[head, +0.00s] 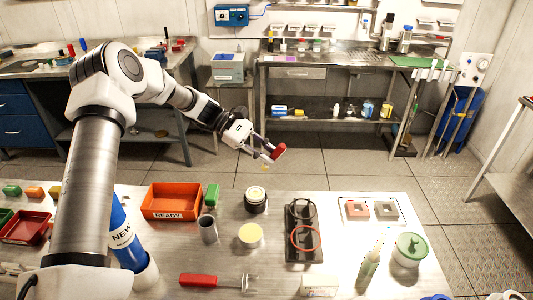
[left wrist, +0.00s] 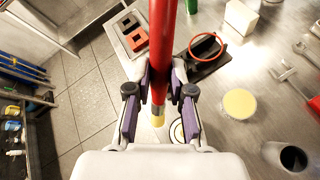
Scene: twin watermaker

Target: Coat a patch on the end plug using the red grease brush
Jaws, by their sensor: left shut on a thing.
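My left gripper (head: 268,156) is shut on the red grease brush (head: 280,150), in the air beyond the table's far edge. In the left wrist view, the brush's red handle (left wrist: 162,50) runs between the purple-padded fingers (left wrist: 158,88), with a pale yellow tip (left wrist: 157,119) below them. A dark round piece with a pale top (head: 256,199), perhaps the end plug, stands on the table. It is partly hidden behind the gripper in the wrist view (left wrist: 178,132). A cylinder with a yellow top (head: 250,236) stands nearer. The brush appears apart from both. My right gripper is not in view.
An orange-red bin (head: 172,201) marked READY, a grey cup (head: 207,228), a black rack with a red ring (head: 304,241), a clear bottle (head: 371,264) and a green-lidded jar (head: 408,249) stand on the table. A red-handled tool (head: 200,281) lies in front.

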